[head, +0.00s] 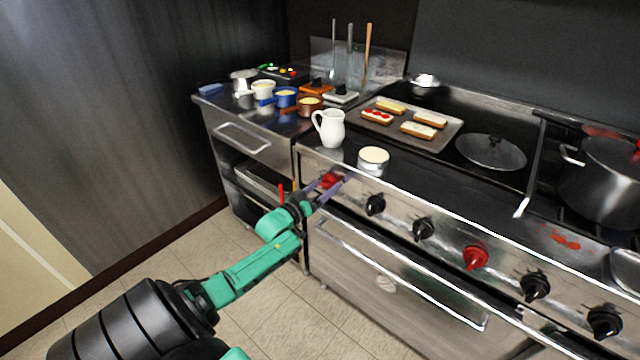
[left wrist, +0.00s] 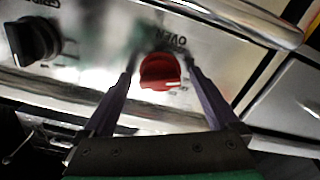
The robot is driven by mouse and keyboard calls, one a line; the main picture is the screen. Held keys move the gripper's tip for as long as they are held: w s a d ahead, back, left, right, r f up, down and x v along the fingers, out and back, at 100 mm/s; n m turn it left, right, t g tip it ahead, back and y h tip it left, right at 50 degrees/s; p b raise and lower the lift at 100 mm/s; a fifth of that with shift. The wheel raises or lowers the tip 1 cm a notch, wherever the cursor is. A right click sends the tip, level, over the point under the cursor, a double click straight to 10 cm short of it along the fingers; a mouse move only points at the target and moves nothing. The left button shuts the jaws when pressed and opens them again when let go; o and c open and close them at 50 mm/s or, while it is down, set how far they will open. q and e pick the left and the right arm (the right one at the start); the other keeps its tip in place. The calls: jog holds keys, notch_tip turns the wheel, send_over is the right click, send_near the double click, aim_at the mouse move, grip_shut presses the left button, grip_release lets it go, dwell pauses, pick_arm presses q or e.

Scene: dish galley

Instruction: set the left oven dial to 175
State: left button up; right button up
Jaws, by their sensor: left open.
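The left oven dial (head: 330,179) is a red knob at the left end of the stove's front panel. In the left wrist view the red dial (left wrist: 161,72) shows upside-down lettering reading OVEN beside it and a white mark on its face; the set number cannot be read. My left gripper (head: 328,184) is at this dial. Its two fingers (left wrist: 160,70) are open, one on each side of the dial, with visible gaps; whether they touch it cannot be told. My right gripper is not in view.
Black knobs (head: 375,204) and another red dial (head: 475,257) line the panel to the right. An oven door handle (head: 400,275) runs below. A white jug (head: 330,128) and a round cream-topped pot (head: 373,159) stand above the panel near the dial.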

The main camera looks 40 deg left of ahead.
pick_arm(q)
jog(key=s+p, duration=0.1)
jog(key=s, duration=1.3)
jog(key=shift+s+d+p, duration=0.2)
jog(key=shift+s+p, duration=0.1)
jog(key=shift+p, duration=0.05)
jog(key=shift+f, duration=0.1)
jog(key=s+d+f+m+g, duration=0.1)
jog(key=s+f+g, duration=0.25)
jog(key=f, duration=0.55)
jog(key=s+d+f+g+y, duration=0.15)
jog(key=s+f, duration=0.25)
jog(key=f, duration=0.5)
jog(key=s+d+f+m+g+h, duration=0.1)
jog(key=s+f+g, duration=0.25)
jog(key=f, duration=0.55)
jog(key=s+d+f+m+g, duration=0.2)
jog(key=s+d+f+g, duration=0.2)
jog(key=s+d+f, duration=0.3)
jog(key=s+d+f+m+g, duration=0.3)
jog(key=s+d+f, duration=0.4)
jog(key=s, duration=0.7)
jog(key=shift+d+f+g+h, duration=0.15)
jog(key=shift+f+g+h, duration=0.3)
jog(key=shift+g, duration=0.3)
jog(key=shift+w, duration=0.1)
